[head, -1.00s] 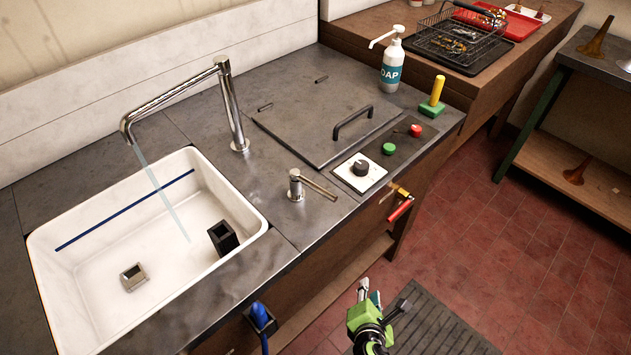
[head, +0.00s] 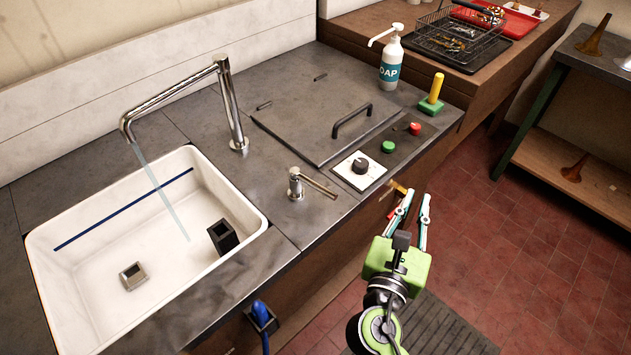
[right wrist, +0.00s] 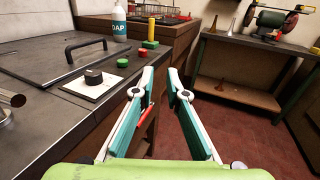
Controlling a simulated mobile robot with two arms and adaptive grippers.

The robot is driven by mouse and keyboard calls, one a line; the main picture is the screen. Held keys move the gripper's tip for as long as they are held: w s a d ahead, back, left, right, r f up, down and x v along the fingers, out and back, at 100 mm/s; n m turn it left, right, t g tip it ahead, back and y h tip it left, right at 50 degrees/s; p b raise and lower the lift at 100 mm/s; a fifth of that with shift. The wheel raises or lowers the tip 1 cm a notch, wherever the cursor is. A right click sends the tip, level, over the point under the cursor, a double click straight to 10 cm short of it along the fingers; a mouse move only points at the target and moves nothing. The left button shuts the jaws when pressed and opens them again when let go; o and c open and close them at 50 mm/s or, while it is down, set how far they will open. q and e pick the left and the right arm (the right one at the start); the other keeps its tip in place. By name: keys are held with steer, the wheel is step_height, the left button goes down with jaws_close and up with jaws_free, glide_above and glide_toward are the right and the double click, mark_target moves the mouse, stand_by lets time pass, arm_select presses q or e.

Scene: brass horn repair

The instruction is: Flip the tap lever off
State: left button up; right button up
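The tap lever (head: 318,187) is a short metal bar on a small upright post on the counter, right of the sink (head: 140,320); it points right and toward the front edge. The tall chrome tap (head: 231,105) arches over the sink, and a stream of water (head: 165,198) falls from its spout. In the right wrist view the lever's end (right wrist: 12,98) shows at the left edge. My right gripper (head: 413,206) is open and empty, in front of the counter's edge and right of the lever, apart from it. My left gripper is out of view.
A black knob (head: 361,166) on a white plate, a green button (head: 388,147) and a red button (head: 415,129) sit near the counter edge. A hatch with a handle (head: 352,120) lies behind. A red-handled valve hangs at the front, partly behind my right gripper. A soap bottle (head: 391,62) stands farther back.

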steer(key=shift+a+f, duration=0.1)
steer(key=shift+a, duration=0.05)
jaws_close()
steer(key=s+a+m+g+y+p, duration=0.1)
steer(key=s+a+m+y, duration=0.1)
steer(key=s+a+y, duration=0.3)
steer(key=s+a+m+g+y+p, duration=0.1)
steer(key=s+a+y, duration=0.4)
steer(key=y, duration=0.8)
steer(key=a+m+p, duration=0.1)
steer(key=a, duration=0.2)
steer(key=shift+s+a+f+m+y, duration=0.15)
steer(key=shift+s+f+m+y, duration=0.05)
steer(key=shift+f+m+y, duration=0.2)
